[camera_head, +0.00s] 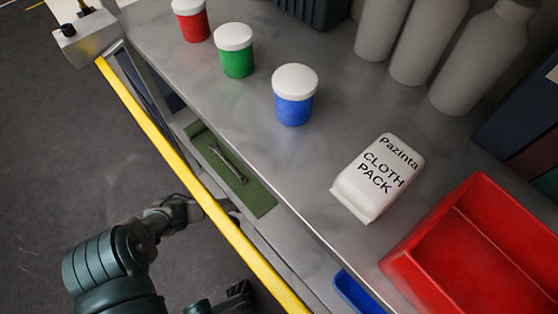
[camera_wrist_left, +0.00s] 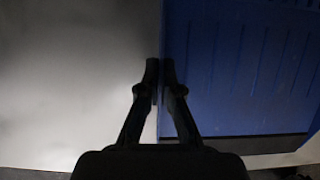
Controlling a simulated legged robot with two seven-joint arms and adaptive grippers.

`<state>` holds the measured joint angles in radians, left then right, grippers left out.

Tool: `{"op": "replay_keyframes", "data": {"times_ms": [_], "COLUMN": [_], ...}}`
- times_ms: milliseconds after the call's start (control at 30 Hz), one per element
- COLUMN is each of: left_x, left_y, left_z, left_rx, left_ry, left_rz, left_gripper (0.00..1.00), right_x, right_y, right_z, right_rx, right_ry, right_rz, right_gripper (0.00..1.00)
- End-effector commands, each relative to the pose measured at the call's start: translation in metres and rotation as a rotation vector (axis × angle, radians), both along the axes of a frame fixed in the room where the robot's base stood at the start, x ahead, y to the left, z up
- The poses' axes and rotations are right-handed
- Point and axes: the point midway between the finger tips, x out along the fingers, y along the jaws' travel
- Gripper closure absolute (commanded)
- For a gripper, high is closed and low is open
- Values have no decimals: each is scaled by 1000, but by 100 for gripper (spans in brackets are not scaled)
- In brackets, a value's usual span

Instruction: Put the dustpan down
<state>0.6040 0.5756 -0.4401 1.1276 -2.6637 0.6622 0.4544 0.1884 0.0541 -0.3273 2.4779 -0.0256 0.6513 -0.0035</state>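In the left wrist view, the two dark fingers of my left gripper (camera_wrist_left: 160,75) are nearly together. A dark blue ribbed panel, which looks like the dustpan (camera_wrist_left: 240,70), fills the right side. Its straight left edge runs up between the fingertips, so the gripper appears shut on that edge; the light is dim. In the head view, my left arm comes in from the lower left and reaches under the yellow rail.
The yellow rail (camera_head: 190,180) runs along the front of the grey bench (camera_head: 190,95). A green mat (camera_head: 262,204) with a metal tool lies below the bench top. A cloth pack (camera_head: 376,180), a red bin (camera_head: 480,245) and lidded jars stand on top. A bright blue object (camera_head: 356,292) shows below the edge.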

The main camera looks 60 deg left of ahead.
Motion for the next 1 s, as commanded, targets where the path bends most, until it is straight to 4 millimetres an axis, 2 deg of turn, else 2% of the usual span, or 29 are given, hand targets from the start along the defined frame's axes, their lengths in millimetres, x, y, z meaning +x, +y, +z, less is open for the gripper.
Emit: {"op": "replay_keyframes", "data": {"times_ms": [100, 200, 233, 567, 667, 867, 900, 1000], "left_x": [-3, -3, -3, -3, -3, -12, -16, -47], "left_y": [0, 0, 0, 0, 0, -3, -4, -10], "left_z": [-10, -9, -9, -7, 5, 51, 61, 56], "left_rx": [-2, -1, -1, -2, -3, -2, 0, 0], "left_ry": [6, 7, 7, 7, 2, -13, -13, -4], "left_rz": [1, 1, 1, 1, 0, -2, -1, 1], "left_gripper": [100, 72, 69, 69, 69, 69, 69, 69], "right_x": [3, 2, 2, 1, -1, -15, -19, -27], "right_y": [0, 0, 0, 0, -1, -4, -6, -8], "right_z": [-5, -3, -3, 0, 4, 3, 3, 4], "right_rx": [0, 1, 0, 1, 2, 1, 2, 6], "right_ry": [0, -2, -1, -6, 1, 82, 102, 115], "right_rz": [0, 0, 0, 0, 0, -2, -3, -3], "right_gripper": [60, 60, 60, 60, 60, 60, 60, 60]}}
